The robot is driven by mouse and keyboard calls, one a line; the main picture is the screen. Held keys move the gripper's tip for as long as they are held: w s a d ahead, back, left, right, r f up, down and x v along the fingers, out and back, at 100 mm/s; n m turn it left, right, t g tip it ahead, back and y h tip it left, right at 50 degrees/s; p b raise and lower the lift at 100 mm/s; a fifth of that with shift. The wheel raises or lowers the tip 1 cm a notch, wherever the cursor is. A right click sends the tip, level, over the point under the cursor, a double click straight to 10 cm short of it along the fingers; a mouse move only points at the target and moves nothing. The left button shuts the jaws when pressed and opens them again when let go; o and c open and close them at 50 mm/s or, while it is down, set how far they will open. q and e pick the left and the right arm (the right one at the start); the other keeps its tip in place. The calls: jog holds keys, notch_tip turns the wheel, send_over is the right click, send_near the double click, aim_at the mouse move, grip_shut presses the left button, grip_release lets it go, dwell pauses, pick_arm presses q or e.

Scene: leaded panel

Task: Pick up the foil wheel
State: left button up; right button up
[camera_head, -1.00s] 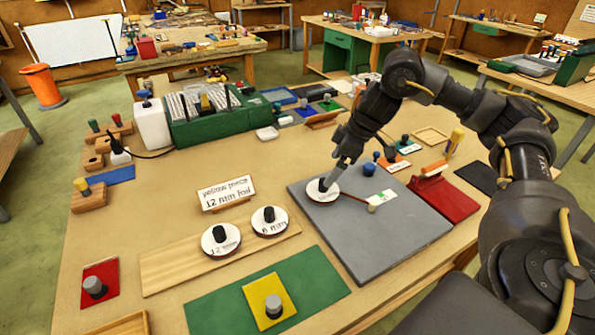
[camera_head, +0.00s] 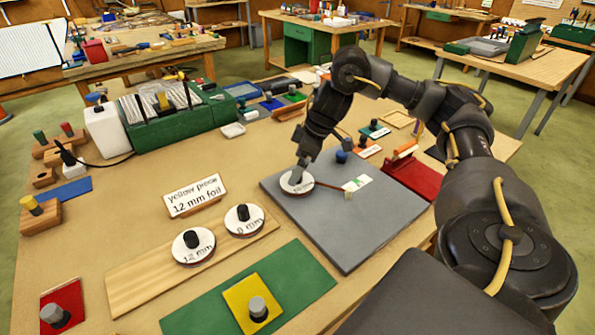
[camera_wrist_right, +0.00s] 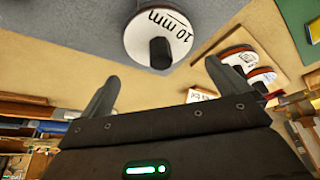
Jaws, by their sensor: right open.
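A white foil wheel marked 10 mm, with a black knob, lies on the grey board; it shows in the head view (camera_head: 297,183) and the right wrist view (camera_wrist_right: 160,30). A copper-coloured strip (camera_head: 331,187) runs from it to the right. My right gripper (camera_head: 300,170) is just over this wheel. In the right wrist view the gripper (camera_wrist_right: 166,70) is open and empty, with the knob just ahead of its fingertips. The 12 mm wheel (camera_head: 193,246) and another wheel (camera_head: 244,219) stand on a wooden board. My left gripper is out of view.
A card reading "yellow piece 12 mm foil" (camera_head: 195,195) stands behind the wooden board (camera_head: 135,283). A yellow piece (camera_head: 240,298) with a grey knob lies on a green sheet (camera_head: 300,285). The grey board (camera_head: 350,235) is mostly clear at its front.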

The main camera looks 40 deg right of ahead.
jog(key=b+x, duration=0.1)
jog(key=x, duration=0.1)
jog(key=s+b+x, duration=0.1)
jog(key=x, duration=0.1)
jog(key=shift+w+d+f, duration=0.1)
jog(key=shift+f, duration=0.4)
jog(key=shift+w+f, duration=0.1)
jog(key=shift+f, duration=0.1)
jog(key=c, duration=0.7)
